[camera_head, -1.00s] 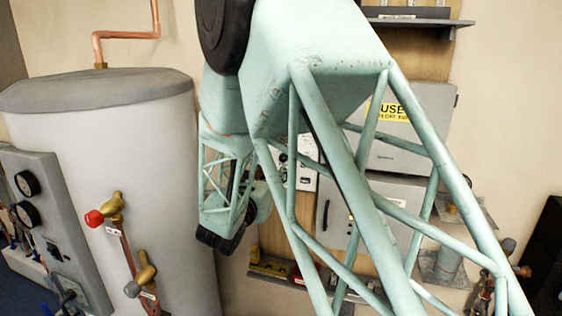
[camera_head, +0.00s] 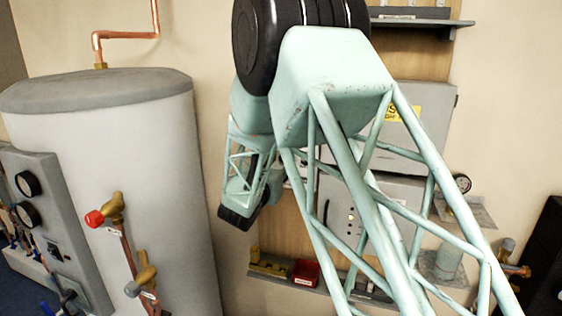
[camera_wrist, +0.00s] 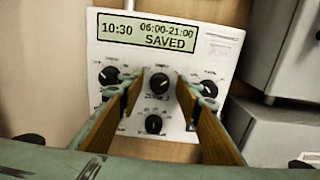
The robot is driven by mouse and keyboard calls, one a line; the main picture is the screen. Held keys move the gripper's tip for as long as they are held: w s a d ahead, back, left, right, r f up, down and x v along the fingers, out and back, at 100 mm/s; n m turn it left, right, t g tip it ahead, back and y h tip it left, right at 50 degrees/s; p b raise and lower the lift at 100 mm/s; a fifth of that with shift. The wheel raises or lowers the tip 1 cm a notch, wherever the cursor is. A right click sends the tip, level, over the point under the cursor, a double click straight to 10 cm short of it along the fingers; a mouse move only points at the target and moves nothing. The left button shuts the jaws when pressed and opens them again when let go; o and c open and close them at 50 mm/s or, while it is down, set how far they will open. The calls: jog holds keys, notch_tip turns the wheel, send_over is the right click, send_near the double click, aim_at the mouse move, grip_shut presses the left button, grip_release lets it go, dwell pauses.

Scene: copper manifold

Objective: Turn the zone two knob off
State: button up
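A white control panel (camera_wrist: 215,52) with a green display (camera_wrist: 160,31) reading "10:30 06:00-21:00 SAVED" faces the wrist view. Several black knobs sit below the display: a left knob (camera_wrist: 110,76), an upper middle knob (camera_wrist: 159,83), a lower middle knob (camera_wrist: 153,124) and a right knob (camera_wrist: 208,88). The labels are too small to tell which is zone two. My gripper (camera_wrist: 158,88) is open, its two fingers pointing at the panel on either side of the middle knobs. Nothing is between the fingers but a gap; contact cannot be told. My arm largely hides the panel in the head view.
Grey cabinets (camera_wrist: 288,50) stand right of the panel in the wrist view. In the head view, a large tank (camera_head: 150,170) with copper pipes and a red-handled valve (camera_head: 95,218) stands left. A shelf with a red box (camera_head: 305,272) is below the panel area.

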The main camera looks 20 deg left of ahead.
jog(key=c, duration=0.8)
jog(key=shift+n, duration=0.3)
jog(key=shift+c, duration=0.2)
jog(key=n+p, duration=0.1)
jog(key=n, duration=0.2)
jog(key=shift+a+n, duration=0.1)
jog(key=shift+n, duration=0.2)
jog(key=n+p, duration=0.1)
jog(key=n, duration=0.3)
jog(key=n+p, duration=0.3)
jog(key=n, duration=0.1)
jog(key=shift+a+n, duration=0.1)
jog(key=shift+n, duration=0.3)
jog(key=n+p, duration=0.1)
jog(key=n, duration=0.1)
jog(key=n+p, duration=0.1)
jog(key=n, duration=0.1)
jog(key=shift+f+n+p, duration=0.2)
jog(key=shift+n+p, duration=0.1)
jog(key=shift+n, duration=0.1)
